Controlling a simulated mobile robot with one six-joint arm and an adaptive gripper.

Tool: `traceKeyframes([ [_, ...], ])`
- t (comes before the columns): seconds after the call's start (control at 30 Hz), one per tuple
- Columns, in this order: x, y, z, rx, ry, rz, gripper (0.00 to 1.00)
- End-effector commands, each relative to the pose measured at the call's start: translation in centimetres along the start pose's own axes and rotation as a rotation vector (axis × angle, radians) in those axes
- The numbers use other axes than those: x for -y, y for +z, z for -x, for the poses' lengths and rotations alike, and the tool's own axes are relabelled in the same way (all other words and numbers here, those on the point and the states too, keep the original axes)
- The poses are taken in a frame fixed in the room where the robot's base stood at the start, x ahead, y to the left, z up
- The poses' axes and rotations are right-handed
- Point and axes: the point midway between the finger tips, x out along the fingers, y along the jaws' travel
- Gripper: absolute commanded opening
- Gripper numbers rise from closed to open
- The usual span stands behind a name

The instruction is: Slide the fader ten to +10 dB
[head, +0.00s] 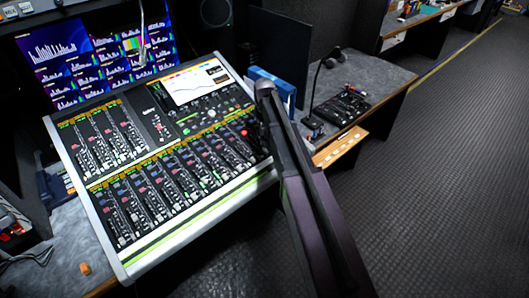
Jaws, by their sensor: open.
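The mixing console (190,225) stands tilted on the desk at left centre, with a pale frame. It has a shorter upper bank of faders (108,140) and a longer lower bank (165,190). The channel labels and dB scales are too small to read, so I cannot tell which fader is ten or where its cap stands. My dark arm rises from the bottom right to a bend beside the console's right edge. It covers part of the area right of the console. I see no gripper fingers in this view.
A lit screen (195,84) sits on the console's upper part. Monitors (90,55) stand behind, with a gooseneck microphone (142,40) in front. Right of my arm are a small control panel (343,108) and another microphone (322,70) on the desk. The floor (440,170) at right is clear.

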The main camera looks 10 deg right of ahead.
Motion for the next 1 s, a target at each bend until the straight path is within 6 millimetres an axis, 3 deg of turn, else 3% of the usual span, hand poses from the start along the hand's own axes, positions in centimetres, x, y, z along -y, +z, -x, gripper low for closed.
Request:
traceKeyframes([
  [1.0,0.0,0.0,-8.2,0.000,0.000,0.000,0.57],
])
